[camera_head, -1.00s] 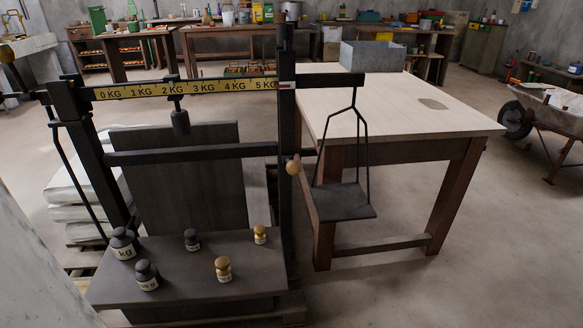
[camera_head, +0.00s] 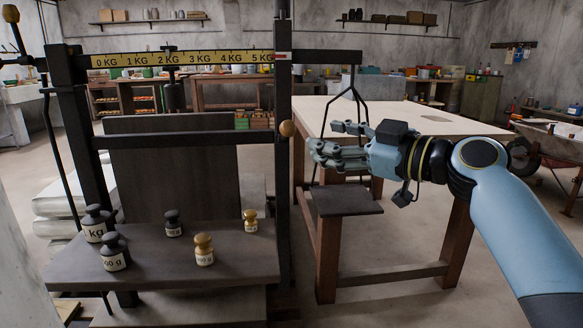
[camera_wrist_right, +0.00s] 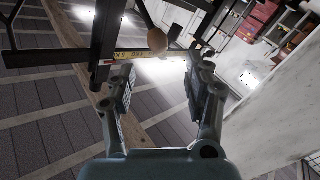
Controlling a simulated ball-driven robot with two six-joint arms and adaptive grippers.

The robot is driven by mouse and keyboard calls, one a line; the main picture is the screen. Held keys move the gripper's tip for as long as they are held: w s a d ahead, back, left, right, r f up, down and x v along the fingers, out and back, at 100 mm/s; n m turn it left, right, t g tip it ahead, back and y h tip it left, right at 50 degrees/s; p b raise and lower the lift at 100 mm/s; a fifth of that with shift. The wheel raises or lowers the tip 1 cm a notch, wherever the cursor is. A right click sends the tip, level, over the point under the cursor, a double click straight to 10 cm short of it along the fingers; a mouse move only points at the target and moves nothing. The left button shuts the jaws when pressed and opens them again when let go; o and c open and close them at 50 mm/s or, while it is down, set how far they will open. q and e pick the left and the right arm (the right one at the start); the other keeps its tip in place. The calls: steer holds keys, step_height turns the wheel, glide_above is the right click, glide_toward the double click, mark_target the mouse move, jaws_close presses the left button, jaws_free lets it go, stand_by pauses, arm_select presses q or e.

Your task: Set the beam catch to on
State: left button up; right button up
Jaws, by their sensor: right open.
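The beam scale has a dark frame and a yellow-marked beam (camera_head: 180,59) running from 0 to 5 KG. A round wooden knob (camera_head: 287,129) sits on its right upright; I take it to be the catch's handle. My right gripper (camera_head: 324,141) is open and empty, just right of the knob, fingers pointing left at it. In the right wrist view the knob (camera_wrist_right: 157,40) lies beyond and between the open fingertips (camera_wrist_right: 159,72), apart from them. The catch's setting cannot be read. My left gripper is not in view.
A hanging pan (camera_head: 346,200) is below my right gripper, its dark hanger rods behind the hand. A wooden table (camera_head: 440,118) stands behind. Dark and brass weights (camera_head: 204,249) stand on the scale's platform (camera_head: 150,272).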

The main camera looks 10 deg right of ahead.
mark_target(295, 129)
steer(key=x, duration=1.1)
steer(key=shift+w+d+r+b, duration=0.1)
steer(key=shift+r+b, duration=0.1)
steer(key=shift+b, duration=0.2)
steer(key=shift+c, duration=0.4)
jaws_close()
